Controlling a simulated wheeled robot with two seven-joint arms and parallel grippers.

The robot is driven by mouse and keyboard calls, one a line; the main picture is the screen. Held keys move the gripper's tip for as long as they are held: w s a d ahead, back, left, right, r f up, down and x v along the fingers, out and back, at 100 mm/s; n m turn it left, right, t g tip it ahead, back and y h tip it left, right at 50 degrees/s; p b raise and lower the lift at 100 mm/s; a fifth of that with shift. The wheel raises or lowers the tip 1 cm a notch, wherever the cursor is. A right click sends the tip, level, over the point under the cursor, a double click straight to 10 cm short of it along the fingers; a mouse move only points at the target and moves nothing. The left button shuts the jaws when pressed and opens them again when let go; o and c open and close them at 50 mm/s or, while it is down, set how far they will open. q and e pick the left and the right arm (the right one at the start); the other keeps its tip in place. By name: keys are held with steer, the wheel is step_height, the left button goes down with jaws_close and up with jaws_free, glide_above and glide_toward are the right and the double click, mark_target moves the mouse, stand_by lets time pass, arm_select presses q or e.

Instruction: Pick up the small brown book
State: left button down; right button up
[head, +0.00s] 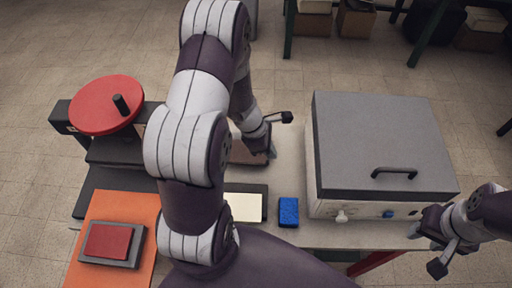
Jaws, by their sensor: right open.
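A flat brown item (240,152) lies on the table beside my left gripper, mostly hidden behind my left arm. It may be the small brown book, but I cannot tell. My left gripper (280,135) is over the middle of the table, right beside that item. Its fingers look spread, with pale tabletop between them. I cannot tell whether it touches the brown item. My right gripper (427,248) is open and empty, off the front right of the table, below the grey box.
A press with a red wheel (105,103) stands at the left. A dark red book (107,240) lies on a grey plate on an orange mat (140,206). A cream sheet (243,207) and a blue block (288,211) sit at the front. A grey lidded box (375,140) fills the right.

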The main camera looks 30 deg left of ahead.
arm_select(q)
steer(key=shift+s+d+r, duration=0.2)
steer(key=shift+d+r, duration=0.55)
steer(key=shift+d, duration=0.3)
steer(key=shift+c, duration=1.9)
jaws_free()
steer(key=shift+a, duration=0.1)
